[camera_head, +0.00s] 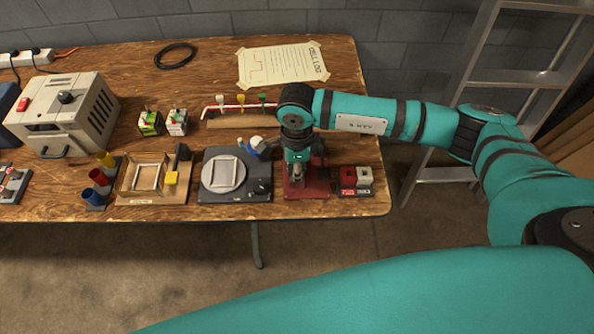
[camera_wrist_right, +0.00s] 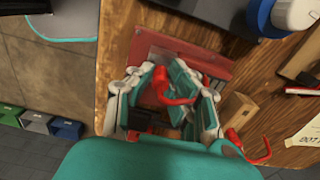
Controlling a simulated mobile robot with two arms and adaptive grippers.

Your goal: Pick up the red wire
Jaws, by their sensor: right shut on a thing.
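In the right wrist view, the fingers of my right gripper (camera_wrist_right: 165,82) are closed together, with a hooked red wire (camera_wrist_right: 180,101) between them. Another red curved length (camera_wrist_right: 262,158) shows beside the gripper at lower right; whether it joins the hooked piece is hidden. In the head view, my right gripper (camera_head: 297,172) points down over a dark red base (camera_head: 306,192) near the table's front edge. A thin red length (camera_head: 235,106) lies along a wooden strip (camera_head: 238,122) behind it; I cannot tell if it is the same wire. My left gripper is out of view.
A grey fixture with a round plate (camera_head: 222,175) stands left of the red base. A red and white block (camera_head: 355,180) is to the right. A wooden frame (camera_head: 148,178), coloured cups (camera_head: 101,182) and a beige machine (camera_head: 65,118) stand further left. A metal ladder (camera_head: 480,85) is beyond the right end.

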